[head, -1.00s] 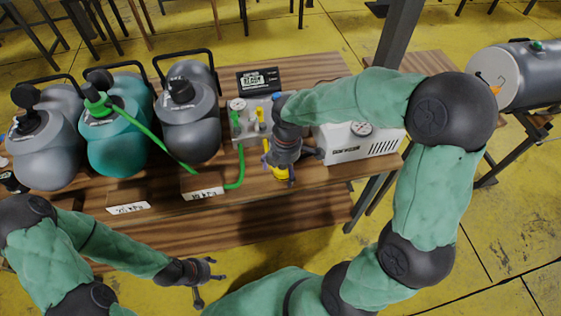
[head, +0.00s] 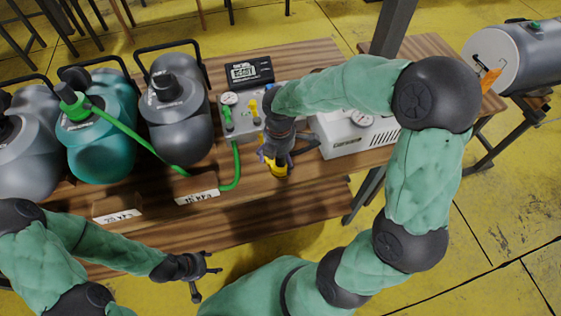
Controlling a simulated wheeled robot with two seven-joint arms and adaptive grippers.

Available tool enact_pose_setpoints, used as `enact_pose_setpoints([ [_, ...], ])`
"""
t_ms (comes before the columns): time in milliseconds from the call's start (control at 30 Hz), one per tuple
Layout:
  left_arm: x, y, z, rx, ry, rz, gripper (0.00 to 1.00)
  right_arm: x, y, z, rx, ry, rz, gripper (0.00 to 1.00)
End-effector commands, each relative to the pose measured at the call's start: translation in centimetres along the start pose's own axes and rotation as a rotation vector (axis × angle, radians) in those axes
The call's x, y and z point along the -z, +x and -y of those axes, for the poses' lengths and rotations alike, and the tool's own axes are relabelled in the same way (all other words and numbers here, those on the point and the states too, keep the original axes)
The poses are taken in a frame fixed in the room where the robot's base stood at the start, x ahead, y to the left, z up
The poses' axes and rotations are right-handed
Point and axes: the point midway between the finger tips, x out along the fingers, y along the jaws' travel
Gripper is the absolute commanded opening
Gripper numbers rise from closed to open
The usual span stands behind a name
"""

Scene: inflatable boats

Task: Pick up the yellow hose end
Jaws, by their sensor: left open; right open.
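The yellow hose end (head: 280,172) lies on the wooden table near its front edge, just below my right gripper and partly hidden by it. My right gripper (head: 275,163) points down over it with fingers open; I cannot tell whether they touch it. My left gripper (head: 204,279) is open and empty, low in front of the table, away from the hose end.
A valve panel with a gauge (head: 229,99) and a white pump box (head: 345,143) stand behind my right gripper. A green hose (head: 237,170) runs from the teal tank (head: 103,150) toward the panel. Grey tanks (head: 182,120) fill the left.

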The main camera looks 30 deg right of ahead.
Motion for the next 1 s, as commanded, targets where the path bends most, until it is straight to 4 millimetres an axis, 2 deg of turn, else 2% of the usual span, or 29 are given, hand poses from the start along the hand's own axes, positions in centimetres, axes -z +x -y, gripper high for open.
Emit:
enact_pose_setpoints([
  [300, 0.1, 2.6, 0.9, 0.000, 0.000, 0.000, 0.60, -0.5, 4.3, 0.0, 0.003, 0.001, -0.001, 0.90],
  [600, 0.1, 2.6, 0.9, 0.000, 0.000, 0.000, 0.60, -0.4, 4.6, -0.1, 0.001, 0.000, -0.001, 0.90],
  [800, 0.1, 2.6, 0.9, 0.000, 0.000, 0.000, 0.60, -0.4, 4.6, 0.0, 0.001, 0.000, 0.000, 0.33],
  [833, 0.1, 2.6, 0.9, 0.000, 0.000, 0.000, 0.60, -0.4, 4.6, 0.0, 0.001, 0.000, 0.000, 0.29],
  [1000, 0.1, 2.6, 0.9, 0.000, 0.000, 0.000, 0.60, -0.4, 4.6, 0.0, 0.001, 0.000, -0.001, 0.29],
])
